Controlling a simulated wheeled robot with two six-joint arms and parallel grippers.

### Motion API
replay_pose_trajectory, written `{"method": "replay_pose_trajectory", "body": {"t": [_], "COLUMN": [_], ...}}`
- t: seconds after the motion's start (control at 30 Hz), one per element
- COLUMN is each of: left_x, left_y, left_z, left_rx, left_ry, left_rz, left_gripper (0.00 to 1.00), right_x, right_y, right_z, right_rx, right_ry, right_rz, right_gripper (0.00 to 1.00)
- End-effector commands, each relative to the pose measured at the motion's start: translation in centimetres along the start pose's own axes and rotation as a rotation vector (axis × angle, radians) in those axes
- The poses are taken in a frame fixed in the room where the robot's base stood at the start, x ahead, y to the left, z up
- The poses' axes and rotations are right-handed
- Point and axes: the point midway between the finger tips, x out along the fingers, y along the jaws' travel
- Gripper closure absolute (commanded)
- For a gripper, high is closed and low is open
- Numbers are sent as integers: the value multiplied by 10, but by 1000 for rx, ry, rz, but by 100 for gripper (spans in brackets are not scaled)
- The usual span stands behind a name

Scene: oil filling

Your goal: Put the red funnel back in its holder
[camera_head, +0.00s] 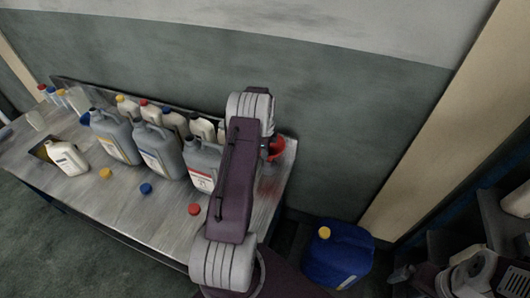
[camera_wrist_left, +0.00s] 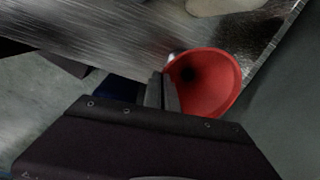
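The red funnel (camera_head: 276,149) shows just right of my left arm, at the right end of the metal table. In the left wrist view the funnel (camera_wrist_left: 218,82) has its wide mouth and dark hole facing the camera. My left gripper's two grey fingers (camera_wrist_left: 161,91) are close together at the left edge of the funnel and appear shut on its rim. In the head view my left arm hides these fingers. I cannot make out the funnel's holder clearly. My right gripper is not in view.
Grey jugs (camera_head: 158,150) stand along the table (camera_head: 122,205), with smaller bottles behind them. A white jug (camera_head: 67,158) is at the left. Loose caps, including a red one (camera_head: 195,209), lie in front. A blue canister (camera_head: 338,255) stands right of the table.

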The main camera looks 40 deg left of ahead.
Motion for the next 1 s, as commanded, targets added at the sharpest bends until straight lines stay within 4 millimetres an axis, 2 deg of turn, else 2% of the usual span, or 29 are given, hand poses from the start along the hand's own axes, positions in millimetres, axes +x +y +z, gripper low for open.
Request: {"method": "replay_pose_trajectory", "body": {"t": [0.13,0.53,1.0], "left_x": [6,8,24], "left_y": [0,0,1], "left_z": [0,0,0], "left_rx": [0,0,0], "left_ry": [0,0,0], "left_rz": [0,0,-1], "left_gripper": [100,100,100], "right_x": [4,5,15], "right_y": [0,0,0], "right_z": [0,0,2], "right_rx": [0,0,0], "right_ry": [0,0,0], "right_rz": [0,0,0], "right_gripper": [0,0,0]}}
